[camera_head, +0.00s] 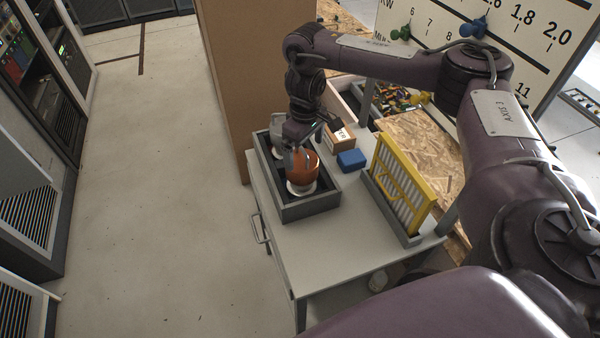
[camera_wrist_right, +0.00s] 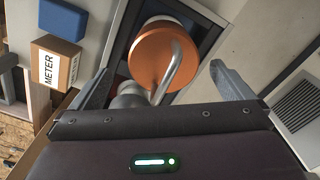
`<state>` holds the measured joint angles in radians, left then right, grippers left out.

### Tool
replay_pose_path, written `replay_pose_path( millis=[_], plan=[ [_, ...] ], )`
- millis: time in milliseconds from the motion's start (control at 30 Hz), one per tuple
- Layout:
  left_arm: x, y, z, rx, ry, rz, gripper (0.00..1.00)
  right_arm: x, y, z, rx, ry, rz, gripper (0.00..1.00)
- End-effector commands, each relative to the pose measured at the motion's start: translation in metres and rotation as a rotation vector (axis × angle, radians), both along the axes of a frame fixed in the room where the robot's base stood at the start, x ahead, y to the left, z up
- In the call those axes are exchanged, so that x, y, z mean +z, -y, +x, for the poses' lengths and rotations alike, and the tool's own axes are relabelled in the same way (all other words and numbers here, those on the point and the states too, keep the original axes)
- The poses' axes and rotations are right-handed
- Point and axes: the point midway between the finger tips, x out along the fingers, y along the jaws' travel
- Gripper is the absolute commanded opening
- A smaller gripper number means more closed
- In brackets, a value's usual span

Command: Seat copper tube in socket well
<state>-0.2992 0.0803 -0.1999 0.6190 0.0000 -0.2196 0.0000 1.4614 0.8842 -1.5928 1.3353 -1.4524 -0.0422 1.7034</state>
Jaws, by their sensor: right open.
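The copper tube (camera_head: 303,168) stands upright on a white round base in a grey tray with a dark inside (camera_head: 312,208) on the cart. In the right wrist view, its round copper top (camera_wrist_right: 158,64) carries a bent metal handle (camera_wrist_right: 181,68). My right gripper (camera_head: 312,138) is over the tray, just above the tube. In the wrist view, its open fingers (camera_wrist_right: 163,88) lie to either side of the tube and handle, with nothing gripped. A grey tube (camera_head: 278,127) stands behind the copper one, partly hidden. I cannot make out a socket well. My left gripper is not in view.
A blue box (camera_head: 351,160) and a cardboard meter box (camera_wrist_right: 56,62) sit beside the tray. A yellow-framed filter (camera_head: 402,185) stands upright in a holder to the right. The cart top's front (camera_head: 340,242) is clear. A tall brown panel (camera_head: 238,80) rises behind.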

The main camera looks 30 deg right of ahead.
Motion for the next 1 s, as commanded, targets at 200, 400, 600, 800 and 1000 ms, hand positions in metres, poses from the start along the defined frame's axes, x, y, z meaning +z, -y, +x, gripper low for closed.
replay_pose_path(
  millis=[200, 400, 600, 800, 1000],
  plan=[
    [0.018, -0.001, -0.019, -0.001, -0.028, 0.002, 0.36, -0.026, -0.005, 0.001, 0.002, -0.003, -0.002, 1.00],
    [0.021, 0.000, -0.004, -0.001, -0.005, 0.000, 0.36, -0.048, -0.005, 0.002, 0.002, 0.000, 0.000, 1.00],
    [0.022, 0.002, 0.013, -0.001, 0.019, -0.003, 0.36, -0.050, -0.005, 0.002, 0.002, 0.001, 0.000, 1.00],
    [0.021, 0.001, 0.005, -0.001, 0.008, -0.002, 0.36, -0.049, -0.005, 0.002, 0.002, 0.001, 0.000, 0.76],
    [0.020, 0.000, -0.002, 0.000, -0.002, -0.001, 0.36, -0.049, -0.005, 0.002, 0.001, 0.001, 0.000, 0.50]
  ],
)
